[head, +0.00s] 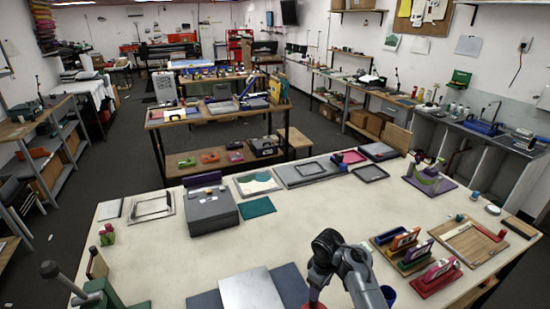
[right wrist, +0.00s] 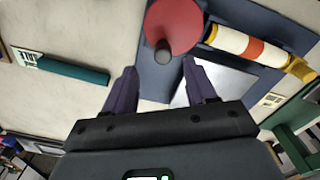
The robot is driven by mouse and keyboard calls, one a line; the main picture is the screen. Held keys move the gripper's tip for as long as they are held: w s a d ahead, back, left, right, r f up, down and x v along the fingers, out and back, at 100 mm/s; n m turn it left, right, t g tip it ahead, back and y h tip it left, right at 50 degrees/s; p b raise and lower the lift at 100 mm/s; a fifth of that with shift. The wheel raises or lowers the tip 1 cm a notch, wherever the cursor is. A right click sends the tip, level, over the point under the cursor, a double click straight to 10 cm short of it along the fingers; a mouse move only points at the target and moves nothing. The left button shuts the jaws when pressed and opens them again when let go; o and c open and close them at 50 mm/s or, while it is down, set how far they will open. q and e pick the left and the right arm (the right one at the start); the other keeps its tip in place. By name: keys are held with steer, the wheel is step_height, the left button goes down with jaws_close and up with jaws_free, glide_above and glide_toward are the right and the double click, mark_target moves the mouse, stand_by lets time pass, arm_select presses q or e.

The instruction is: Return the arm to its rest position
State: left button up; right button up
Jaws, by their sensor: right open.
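My right arm reaches in from the bottom of the head view, and its gripper is mostly hidden behind its own wrist. In the right wrist view my right gripper (right wrist: 161,85) is open, with two dark purple fingers apart and nothing between them. Beyond the fingertips is a red disc (right wrist: 178,22) with a dark knob; a bit of red also shows below the arm in the head view (head: 314,304). A white, orange and yellow cylinder (right wrist: 243,46) lies beside the disc. My left gripper is not in view.
A silver sheet (head: 250,290) lies on dark blue boards (head: 290,284) on the pale worktable (head: 310,215). A green lever device (head: 100,293) stands at the lower left. Coloured holders (head: 437,276) stand right of my arm. The table's middle is clear.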

steer(key=s+d+f, duration=0.1)
steer(key=s, duration=0.1)
steer(key=s+d+f+m+p, duration=0.1)
steer(key=s+f, duration=0.1)
steer(key=s+d+f+m+p, duration=0.1)
steer(key=s, duration=0.1)
steer(key=shift+s+d+f+t, duration=0.25)
steer(key=shift+s+f+t, duration=0.1)
steer(key=shift+s+t, duration=0.05)
steer(key=s+d+m+p, duration=0.2)
steer(key=s, duration=0.8)
steer(key=s+r+m+t+p, duration=0.1)
steer(key=s+r, duration=0.4)
steer(key=s, duration=0.5)
steer(key=s+r+m+t+p, duration=0.1)
steer(key=s+r+m+p, duration=0.1)
steer(key=s+r, duration=0.4)
steer(key=s, duration=0.5)
steer(key=shift+s+t+p, duration=0.15)
steer(key=shift+t+p, duration=0.15)
steer(key=shift+p, duration=0.05)
steer(key=shift+r, duration=0.1)
